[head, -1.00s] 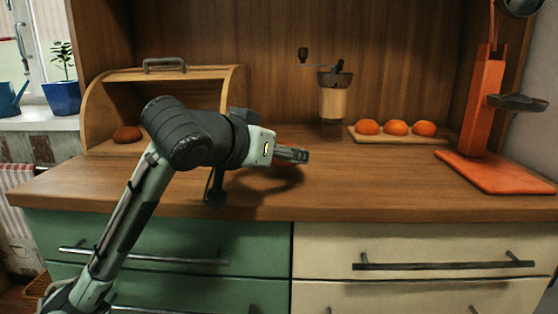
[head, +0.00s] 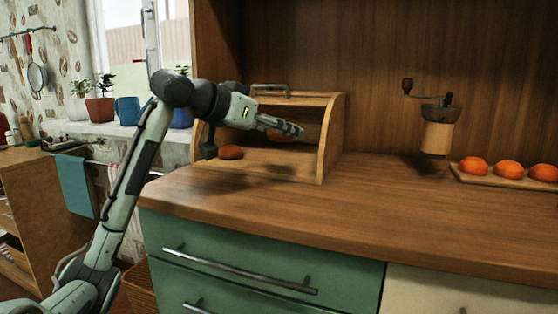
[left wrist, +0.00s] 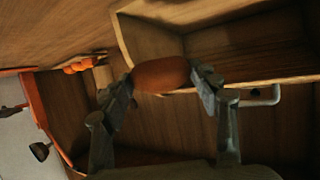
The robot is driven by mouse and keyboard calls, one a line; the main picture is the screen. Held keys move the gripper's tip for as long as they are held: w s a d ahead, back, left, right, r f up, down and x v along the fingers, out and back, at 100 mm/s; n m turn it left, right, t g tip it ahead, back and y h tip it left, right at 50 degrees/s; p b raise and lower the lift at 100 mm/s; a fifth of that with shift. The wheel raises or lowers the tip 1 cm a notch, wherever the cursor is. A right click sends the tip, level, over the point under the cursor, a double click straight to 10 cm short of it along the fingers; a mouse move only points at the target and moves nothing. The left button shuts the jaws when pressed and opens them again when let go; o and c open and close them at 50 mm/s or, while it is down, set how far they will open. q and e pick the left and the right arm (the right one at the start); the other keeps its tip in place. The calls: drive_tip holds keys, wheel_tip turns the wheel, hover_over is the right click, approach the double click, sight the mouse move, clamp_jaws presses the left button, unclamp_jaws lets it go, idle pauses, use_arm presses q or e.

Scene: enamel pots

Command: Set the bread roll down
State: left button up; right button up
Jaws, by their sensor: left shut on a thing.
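A second bread roll (head: 230,152) rests on the left of the box's floor. My arm covers part of the box's left side. My right gripper is not in view.
A hand coffee grinder (head: 437,135) stands right of the box. The wooden counter (head: 370,205) is clear in front.

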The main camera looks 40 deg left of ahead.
use_arm(q)
drive_tip(key=s+a+r, duration=0.1)
drive_tip(key=a+r, duration=0.1)
drive_tip(key=a, duration=0.8)
hover_over(284, 166)
wheel_tip(284, 166, down, 6)
drive_tip(key=shift+w+a+f, duration=0.1)
drive_tip(key=shift+a+f, duration=0.05)
drive_tip(key=shift+f, duration=0.1)
drive_tip(key=shift+w+f, duration=0.1)
drive_tip(key=shift+f, duration=0.15)
wheel_tip(284, 166, down, 3)
drive_tip(key=shift+f+b, duration=0.1)
drive_tip(key=shift+b, duration=0.35)
drive_tip(key=shift+f, duration=0.25)
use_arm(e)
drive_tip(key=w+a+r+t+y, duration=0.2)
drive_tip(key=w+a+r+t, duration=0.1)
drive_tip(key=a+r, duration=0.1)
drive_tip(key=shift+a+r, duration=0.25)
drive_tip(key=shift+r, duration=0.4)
use_arm(q)
drive_tip(key=shift+f, duration=0.2)
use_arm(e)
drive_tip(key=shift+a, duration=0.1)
